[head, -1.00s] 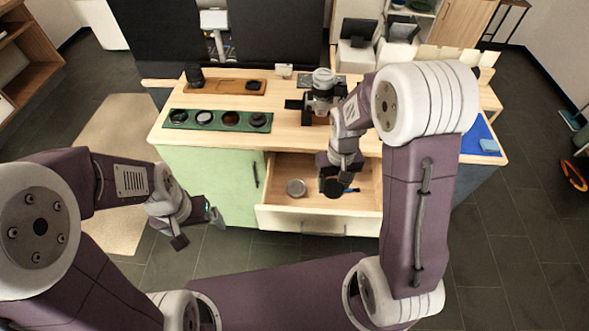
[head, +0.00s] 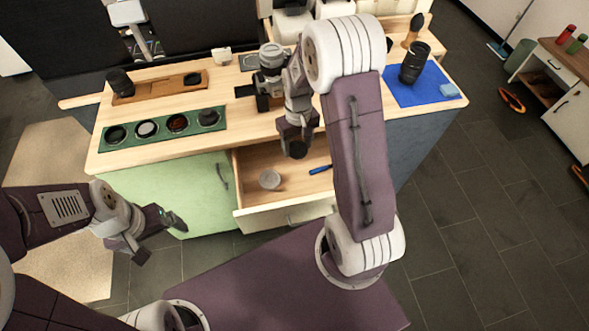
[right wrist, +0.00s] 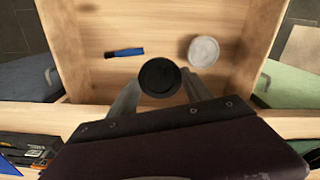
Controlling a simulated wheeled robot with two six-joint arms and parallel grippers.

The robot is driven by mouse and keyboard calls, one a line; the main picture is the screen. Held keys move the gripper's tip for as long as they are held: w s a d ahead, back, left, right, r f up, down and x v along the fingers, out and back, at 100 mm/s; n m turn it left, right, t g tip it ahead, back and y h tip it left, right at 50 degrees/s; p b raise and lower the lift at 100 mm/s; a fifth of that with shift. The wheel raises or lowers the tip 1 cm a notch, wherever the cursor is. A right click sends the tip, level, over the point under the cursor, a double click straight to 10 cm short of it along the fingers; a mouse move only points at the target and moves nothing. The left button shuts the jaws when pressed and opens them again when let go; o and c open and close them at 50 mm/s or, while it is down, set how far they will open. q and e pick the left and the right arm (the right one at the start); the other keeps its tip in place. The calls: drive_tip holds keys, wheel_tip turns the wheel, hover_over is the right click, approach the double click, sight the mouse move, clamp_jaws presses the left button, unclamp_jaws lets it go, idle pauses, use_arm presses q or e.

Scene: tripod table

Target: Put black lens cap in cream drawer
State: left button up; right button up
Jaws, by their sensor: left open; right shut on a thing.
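The black lens cap (right wrist: 160,77) is held between the fingertips of my right gripper (right wrist: 155,90), which is shut on it. It also shows in the head view (head: 298,150), above the open cream drawer (head: 290,215). In the right wrist view the drawer's wooden floor (right wrist: 150,25) lies below the cap. A round white-grey cap (right wrist: 204,51) and a blue pen-like item (right wrist: 125,52) lie in the drawer, apart from the held cap. My left gripper (head: 158,238) is open and empty, in front of the green cabinet door, away from the drawer.
On the tabletop are a green tray (head: 160,142) with several round filters, a wooden tray (head: 165,88), a camera (head: 268,85) and a blue mat (head: 412,95) with a black lens (head: 414,62). The drawer floor has free room around its two items.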

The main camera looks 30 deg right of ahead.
sight(298, 149)
wheel_tip(298, 149, down, 2)
drive_tip(key=shift+f+b, duration=0.15)
drive_tip(key=shift+b, duration=0.35)
drive_tip(key=shift+f, duration=0.25)
use_arm(q)
wheel_tip(298, 149, down, 2)
drive_tip(key=shift+s+d, duration=0.1)
use_arm(e)
drive_tip(key=shift+s+f, duration=0.1)
wheel_tip(298, 149, down, 5)
drive_tip(key=shift+f+b, duration=0.1)
drive_tip(key=shift+b, duration=0.5)
drive_tip(key=shift+f, duration=0.45)
wheel_tip(298, 149, down, 3)
drive_tip(key=shift+f+b, duration=0.1)
drive_tip(key=shift+b, duration=0.25)
drive_tip(key=shift+f, duration=0.25)
use_arm(q)
drive_tip(key=shift+f, duration=0.85)
